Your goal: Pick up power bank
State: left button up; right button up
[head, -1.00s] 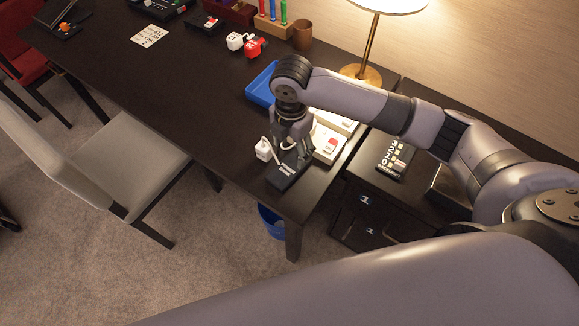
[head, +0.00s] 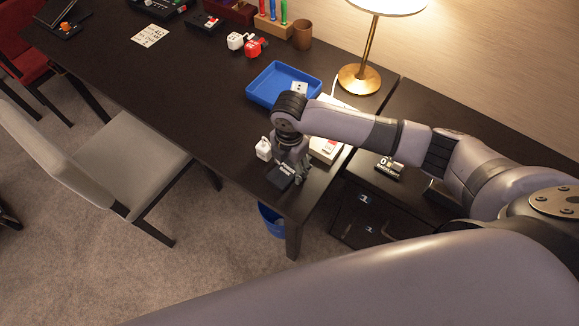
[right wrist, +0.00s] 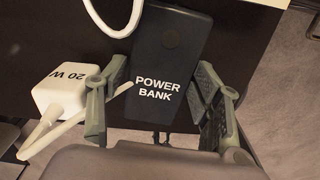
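The black power bank (head: 280,178) lies at the front right corner of the dark desk, partly hidden under my right gripper. In the right wrist view the power bank (right wrist: 168,65) shows its "POWER BANK" lettering between the two fingers. My right gripper (head: 291,166) is low over it, pointing down. In the right wrist view the right gripper (right wrist: 162,85) is open, one finger on each side of the power bank. A gap shows at the left finger; whether the right finger touches cannot be told. My left gripper is not in view.
A white 20 W charger (right wrist: 60,88) with a white cable lies close beside the left finger. A blue tray (head: 262,97), white boxes (head: 325,145) and a brass lamp (head: 360,78) stand behind. The desk's left middle is clear.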

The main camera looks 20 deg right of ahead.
jog(key=c, duration=1.1)
jog(key=shift+o, duration=0.2)
jog(key=shift+r, duration=0.1)
